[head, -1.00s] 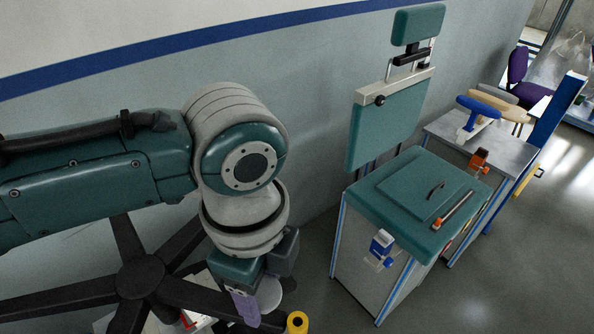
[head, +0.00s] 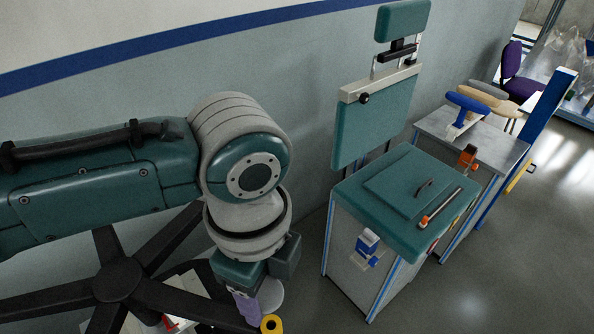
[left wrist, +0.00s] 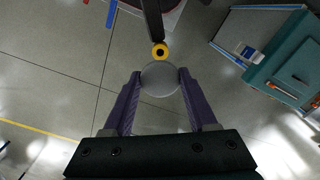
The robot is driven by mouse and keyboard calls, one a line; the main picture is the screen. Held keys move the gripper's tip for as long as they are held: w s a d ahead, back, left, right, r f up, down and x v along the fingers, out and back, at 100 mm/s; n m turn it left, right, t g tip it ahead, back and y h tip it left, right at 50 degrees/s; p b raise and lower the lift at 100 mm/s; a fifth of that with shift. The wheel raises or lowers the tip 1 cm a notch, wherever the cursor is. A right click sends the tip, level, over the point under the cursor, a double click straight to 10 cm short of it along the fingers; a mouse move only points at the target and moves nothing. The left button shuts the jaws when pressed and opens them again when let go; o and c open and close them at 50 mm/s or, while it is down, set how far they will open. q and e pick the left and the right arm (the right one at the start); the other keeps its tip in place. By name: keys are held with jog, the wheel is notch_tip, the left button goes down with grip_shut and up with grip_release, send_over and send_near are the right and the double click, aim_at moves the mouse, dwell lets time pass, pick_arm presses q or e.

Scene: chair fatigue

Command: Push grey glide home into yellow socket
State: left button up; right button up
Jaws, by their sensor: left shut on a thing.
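The grey glide (left wrist: 160,79) is a round disc held between the purple fingertips of my left gripper (left wrist: 159,82) in the left wrist view. The glide (head: 271,296) also shows in the head view, partly behind the gripper (head: 248,304). The yellow socket (left wrist: 160,51) is a ring with a dark hole at the end of a black chair-base leg (left wrist: 152,20). It lies just beyond the glide; I cannot tell whether they touch. In the head view the socket (head: 271,324) is at the bottom edge, partly cut off. My right gripper is not in view.
The black star-shaped chair base (head: 117,280) spreads at the lower left, with a pale, red-marked surface (head: 172,320) below it. A teal-topped cabinet (head: 405,200) stands to the right, with a grey side table (head: 473,138) behind it. Open floor (head: 480,285) lies at the lower right.

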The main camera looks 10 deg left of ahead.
aim_at(267, 305)
pick_arm(q)
jog(key=shift+f+b, duration=1.55)
jog(key=shift+f, duration=0.7)
jog(key=shift+p, duration=0.55)
jog(key=shift+f+b, duration=1.5)
jog(key=shift+f, duration=0.3)
jog(key=o, duration=1.3)
jog(key=shift+o, duration=0.2)
jog(key=shift+r, duration=0.15)
notch_tip(267, 305, up, 10)
jog(key=shift+f+p, duration=0.1)
jog(key=shift+p, duration=0.3)
